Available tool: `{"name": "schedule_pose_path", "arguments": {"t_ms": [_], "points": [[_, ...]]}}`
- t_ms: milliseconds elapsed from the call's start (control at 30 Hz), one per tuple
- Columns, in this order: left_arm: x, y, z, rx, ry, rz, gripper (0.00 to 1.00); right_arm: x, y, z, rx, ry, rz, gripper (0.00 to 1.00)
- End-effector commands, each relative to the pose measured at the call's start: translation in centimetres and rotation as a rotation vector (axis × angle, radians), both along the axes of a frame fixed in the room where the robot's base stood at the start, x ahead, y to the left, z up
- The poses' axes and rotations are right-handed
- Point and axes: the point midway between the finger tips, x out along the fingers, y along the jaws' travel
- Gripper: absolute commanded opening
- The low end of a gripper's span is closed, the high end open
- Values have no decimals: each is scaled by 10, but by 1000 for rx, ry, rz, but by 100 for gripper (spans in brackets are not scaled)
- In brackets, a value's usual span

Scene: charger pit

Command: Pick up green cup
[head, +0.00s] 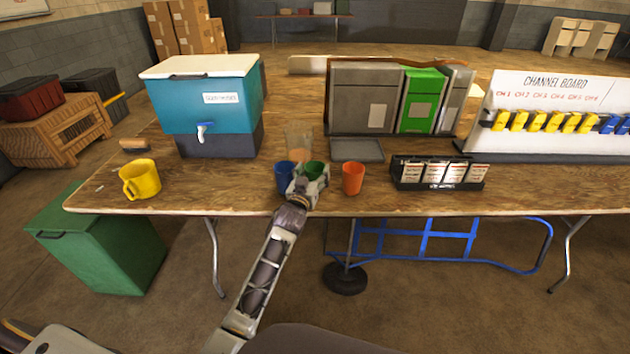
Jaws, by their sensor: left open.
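The green cup (314,168) stands on the wooden table between a blue cup (283,178) and an orange cup (353,178). My left gripper (310,183) is at the table's front edge, right in front of the green cup, and hides its lower part. Its jaws are open, but I cannot tell whether the cup is between the fingers. The blue cup is close beside the gripper's left side and partly hidden by it. My right gripper is not in view.
A clear tumbler (299,143) stands behind the cups. A yellow mug (140,179) is at the left, near a teal cooler (190,110). A black packet tray (438,173) is right of the orange cup, a grey tray (369,150) behind it. Bare table lies left of the blue cup.

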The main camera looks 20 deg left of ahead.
Motion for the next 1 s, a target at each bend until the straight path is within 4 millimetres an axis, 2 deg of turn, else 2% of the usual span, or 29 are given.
{"name": "schedule_pose_path", "arguments": {"t_ms": [200,400,900,933,1000], "points": [[17,0,0,-1,-1,-1,69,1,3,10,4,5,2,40],[26,0,0,0,0,-1,69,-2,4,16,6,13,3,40],[27,0,0,0,0,0,69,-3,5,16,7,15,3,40],[27,0,0,0,0,0,68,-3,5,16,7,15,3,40],[27,0,0,0,0,0,59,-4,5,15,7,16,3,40]]}}
